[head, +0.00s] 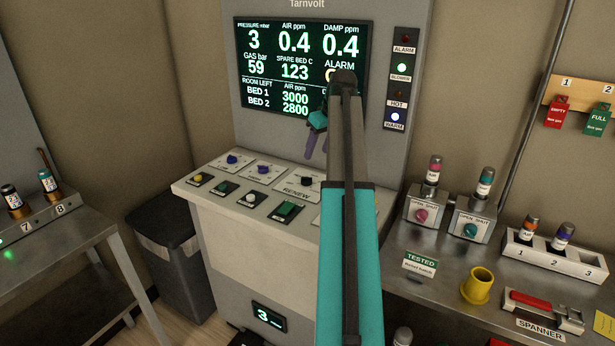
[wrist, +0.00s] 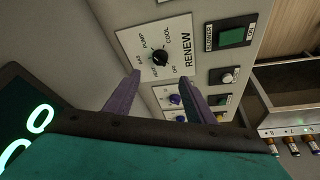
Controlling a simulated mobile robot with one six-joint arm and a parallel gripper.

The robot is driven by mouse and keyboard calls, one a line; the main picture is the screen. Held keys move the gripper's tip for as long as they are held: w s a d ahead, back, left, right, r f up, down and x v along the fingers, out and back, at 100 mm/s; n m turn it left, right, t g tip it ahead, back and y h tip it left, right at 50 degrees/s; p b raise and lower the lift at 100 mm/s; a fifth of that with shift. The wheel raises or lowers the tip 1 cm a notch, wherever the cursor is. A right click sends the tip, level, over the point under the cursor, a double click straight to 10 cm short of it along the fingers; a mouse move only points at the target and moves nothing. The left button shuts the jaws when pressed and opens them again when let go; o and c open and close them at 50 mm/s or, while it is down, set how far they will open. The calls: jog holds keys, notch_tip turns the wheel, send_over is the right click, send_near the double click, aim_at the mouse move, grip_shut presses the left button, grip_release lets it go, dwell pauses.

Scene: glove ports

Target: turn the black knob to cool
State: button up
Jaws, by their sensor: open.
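The black knob (wrist: 160,58) sits on a white plate marked RENEW (wrist: 183,50) in the wrist view. Labels ring it, COOL at its upper right and PUMP at its upper left. Which label its pointer faces is too small to tell. In the head view the knob (head: 306,181) shows on the sloping console, partly beside my arm. My gripper (wrist: 162,84) has its two purple fingers spread, with nothing between them. It is apart from the knob, which lies beyond the fingertips. In the head view my gripper (head: 316,155) hangs above the console before the screen.
The screen (head: 290,60) stands behind my gripper; my arm hides part of its text. Other console controls are near, including a green button (head: 286,211) and a blue knob (head: 264,170). A steel bench (head: 450,262) with valves is at right. A bin (head: 175,250) stands at left.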

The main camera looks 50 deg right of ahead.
aim_at(307, 178)
jog(key=shift+p+x, duration=1.4)
jog(key=shift+x, duration=5.45)
jog(key=shift+c, duration=0.5)
